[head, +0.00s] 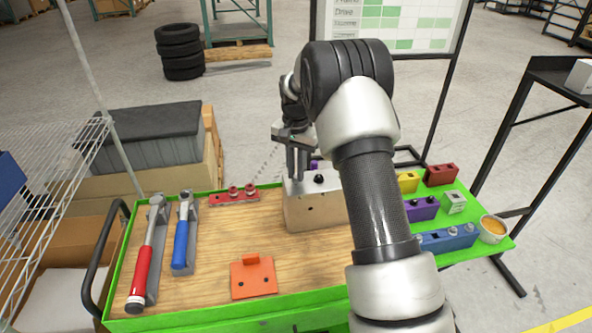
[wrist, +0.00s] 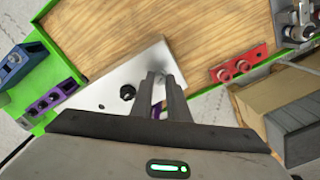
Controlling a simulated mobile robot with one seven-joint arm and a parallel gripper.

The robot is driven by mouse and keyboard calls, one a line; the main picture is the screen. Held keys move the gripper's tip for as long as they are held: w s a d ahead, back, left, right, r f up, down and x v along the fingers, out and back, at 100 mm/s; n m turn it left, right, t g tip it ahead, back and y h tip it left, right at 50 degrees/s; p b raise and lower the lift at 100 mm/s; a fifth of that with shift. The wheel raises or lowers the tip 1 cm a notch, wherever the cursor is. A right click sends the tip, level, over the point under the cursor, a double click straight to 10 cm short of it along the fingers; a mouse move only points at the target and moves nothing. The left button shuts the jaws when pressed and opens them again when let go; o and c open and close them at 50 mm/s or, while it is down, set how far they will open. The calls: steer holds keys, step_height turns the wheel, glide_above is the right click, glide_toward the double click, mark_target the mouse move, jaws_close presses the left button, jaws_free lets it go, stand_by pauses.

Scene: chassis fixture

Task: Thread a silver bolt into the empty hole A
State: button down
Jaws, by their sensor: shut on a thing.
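The chassis block (head: 318,211) is a metal box with a bright top, standing on the wooden cart top; it fills the middle of the wrist view (wrist: 110,82). A black bolt (wrist: 127,92) sits in its top, left of my fingers, with a small dark hole further left. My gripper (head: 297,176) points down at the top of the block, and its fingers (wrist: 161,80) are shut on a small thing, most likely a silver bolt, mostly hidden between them. Hole A is not clearly visible.
A red holder (head: 235,197) with two bolts lies behind left. Red (head: 140,268) and blue (head: 181,240) handled tools and an orange plate (head: 253,278) lie left and in front. Purple (head: 421,208) and blue (head: 448,238) bolt holders and a cup (head: 493,229) are right.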

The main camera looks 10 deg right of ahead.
steer(key=shift+s+f, duration=0.15)
steer(key=shift+f, duration=0.1)
steer(key=m+p, duration=0.1)
steer(key=m, duration=0.6)
steer(key=m+p, duration=0.1)
steer(key=m, duration=0.4)
steer(key=shift+f+m, duration=0.15)
steer(key=shift+m, duration=0.25)
steer(key=shift+f+m+p, duration=0.15)
steer(key=shift+m+p, duration=0.2)
steer(key=shift+m, duration=0.75)
